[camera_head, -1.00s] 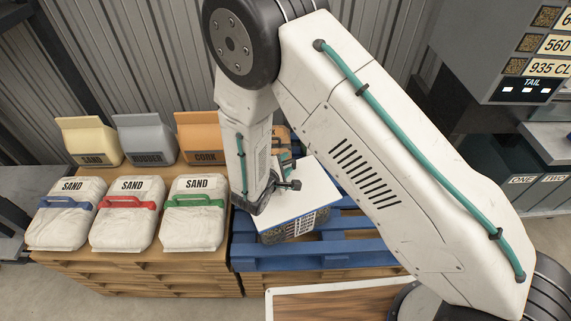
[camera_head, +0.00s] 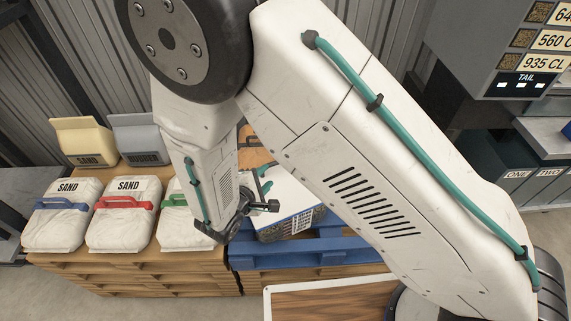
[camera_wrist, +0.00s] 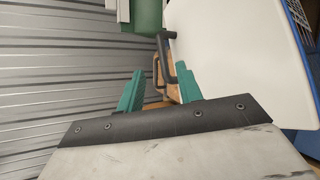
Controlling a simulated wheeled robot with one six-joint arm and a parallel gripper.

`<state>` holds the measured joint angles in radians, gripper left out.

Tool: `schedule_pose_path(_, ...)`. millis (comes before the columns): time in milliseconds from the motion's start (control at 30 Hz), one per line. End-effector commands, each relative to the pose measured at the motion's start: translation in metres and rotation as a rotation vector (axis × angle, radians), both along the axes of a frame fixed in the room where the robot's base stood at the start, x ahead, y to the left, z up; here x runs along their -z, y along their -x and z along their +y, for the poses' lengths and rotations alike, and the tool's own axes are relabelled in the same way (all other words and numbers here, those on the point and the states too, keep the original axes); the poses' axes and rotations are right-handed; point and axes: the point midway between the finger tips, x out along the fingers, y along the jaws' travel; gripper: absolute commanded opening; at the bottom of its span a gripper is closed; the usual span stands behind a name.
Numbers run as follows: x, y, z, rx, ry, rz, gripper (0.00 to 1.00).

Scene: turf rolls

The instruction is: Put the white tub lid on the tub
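The white tub lid (camera_head: 290,198) is a flat white panel with a blue edge, lying on top of the tub (camera_head: 292,224) on the blue pallet. My arm hides much of it in the head view. In the wrist view the lid (camera_wrist: 235,55) fills the upper right, to the right of my fingers. My gripper (camera_wrist: 158,72) has two teal fingers standing apart, with a gap between them. Dark bent bars show in and beyond that gap; I cannot tell exactly what they belong to. My gripper (camera_head: 264,184) is beside the lid's left part in the head view, not holding it.
White sand bags with blue (camera_head: 64,215), red (camera_head: 125,215) and green (camera_head: 182,215) handles stand on a wooden pallet (camera_head: 130,268) at left. Yellow (camera_head: 86,143) and grey (camera_head: 139,140) bags stand behind. A corrugated wall (camera_wrist: 60,75) is near. A framed wooden board (camera_head: 325,300) lies in front.

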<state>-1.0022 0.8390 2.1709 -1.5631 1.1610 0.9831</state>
Motion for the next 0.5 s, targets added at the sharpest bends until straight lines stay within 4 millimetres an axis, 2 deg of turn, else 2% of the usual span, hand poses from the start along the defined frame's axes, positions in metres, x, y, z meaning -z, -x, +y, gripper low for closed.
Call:
schedule_pose_path(233,-0.001,0.002,0.001,0.002,0.000,0.000,0.36)
schedule_pose_path(300,-0.007,-0.001,-0.003,0.019,-0.004,-0.002,0.36)
schedule_pose_path(367,-0.019,-0.005,-0.012,0.055,-0.011,-0.004,0.36)
schedule_pose_path(467,-0.054,-0.014,-0.040,0.172,-0.037,-0.007,0.36)
schedule_pose_path(500,-0.072,-0.017,-0.055,0.233,-0.050,-0.006,0.36)
